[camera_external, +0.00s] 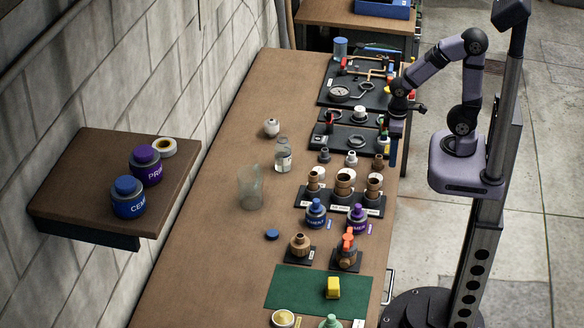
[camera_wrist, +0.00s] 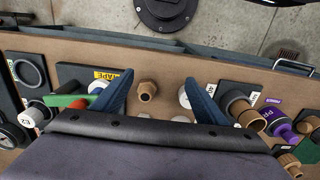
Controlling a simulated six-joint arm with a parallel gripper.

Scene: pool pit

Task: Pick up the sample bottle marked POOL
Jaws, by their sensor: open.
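A small clear bottle with a white label (camera_external: 283,160) stands upright near the middle of the bench. Its label is too small to read, so I cannot confirm that it says POOL. I cannot make it out in the wrist view. My gripper (camera_external: 394,150) hangs over the bench's right edge, to the right of the bottle and well apart from it. In the wrist view my gripper (camera_wrist: 158,92) has its two blue fingers wide apart. No object is held; a brown threaded fitting (camera_wrist: 146,90) shows below, between the fingers.
A clear empty beaker (camera_external: 250,188) stands close in front of the bottle, and a small pale jar (camera_external: 271,127) behind it. Racks of fittings (camera_external: 340,203) and blue and purple cans (camera_external: 316,214) crowd the right side. A wall shelf (camera_external: 90,190) holds more cans. The bench's back left is clear.

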